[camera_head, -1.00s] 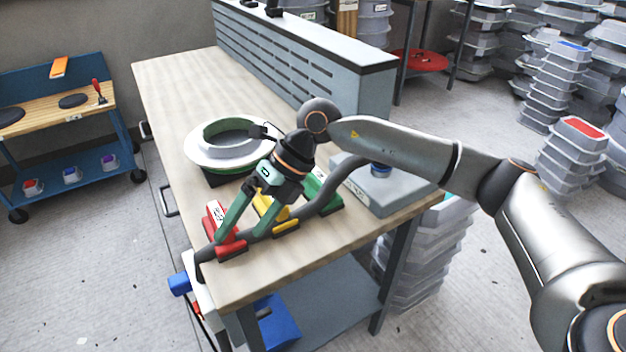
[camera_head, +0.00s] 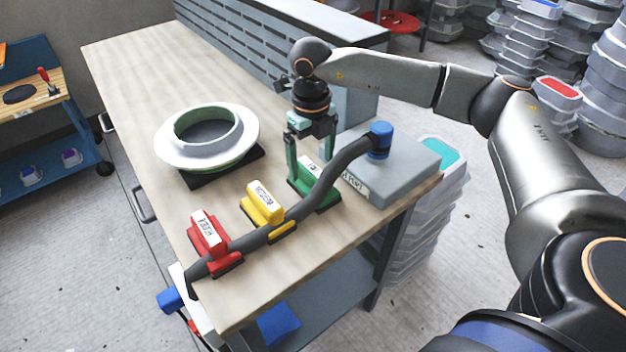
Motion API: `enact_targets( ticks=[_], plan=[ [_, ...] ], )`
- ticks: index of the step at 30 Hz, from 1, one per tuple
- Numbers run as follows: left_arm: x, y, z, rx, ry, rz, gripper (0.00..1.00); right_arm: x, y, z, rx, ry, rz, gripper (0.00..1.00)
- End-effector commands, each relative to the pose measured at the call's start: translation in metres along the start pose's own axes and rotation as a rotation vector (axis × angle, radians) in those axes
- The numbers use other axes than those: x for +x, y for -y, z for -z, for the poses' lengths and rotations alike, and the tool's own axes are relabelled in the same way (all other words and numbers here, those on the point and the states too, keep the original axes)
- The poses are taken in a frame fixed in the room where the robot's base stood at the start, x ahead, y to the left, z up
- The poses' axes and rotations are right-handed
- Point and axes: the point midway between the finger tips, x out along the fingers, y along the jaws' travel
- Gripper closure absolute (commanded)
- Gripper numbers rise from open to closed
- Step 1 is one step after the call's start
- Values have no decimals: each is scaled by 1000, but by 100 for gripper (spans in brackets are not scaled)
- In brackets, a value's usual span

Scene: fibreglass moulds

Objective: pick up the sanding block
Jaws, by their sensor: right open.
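Three sanding blocks with white labels sit in a row on the workbench: a red one (camera_head: 209,238), a yellow one (camera_head: 262,204) and a green one (camera_head: 318,190). My right gripper (camera_head: 311,168) points down at the green block, with its green fingers spread on either side of the label end. I cannot tell whether the fingers touch the block. Part of the green block is hidden by a finger and by the grey hose. My left gripper is not in view.
A thick grey hose (camera_head: 285,219) runs across the blocks to a blue fitting (camera_head: 380,138) on a grey box (camera_head: 395,172). A white ring-shaped mould (camera_head: 172,154) stands behind on the workbench (camera_head: 130,88). The bench's far left is clear. A slotted panel (camera_head: 240,50) lines its back.

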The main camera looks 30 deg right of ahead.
Motion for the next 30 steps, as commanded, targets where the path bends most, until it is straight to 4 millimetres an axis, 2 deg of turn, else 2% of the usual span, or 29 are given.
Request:
enact_targets(
  ticks=[5, 13, 22, 30],
  plan=[
    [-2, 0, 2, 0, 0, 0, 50, 14, 1, 2, 0, -3, 0, 0],
    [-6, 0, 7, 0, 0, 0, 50, 51, 1, 6, 0, -2, -1, 0],
    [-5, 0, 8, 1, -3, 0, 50, 56, 1, 6, 1, 1, -2, 0],
    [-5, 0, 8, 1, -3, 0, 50, 56, 1, 6, 1, 1, -2, 30]
  ],
)
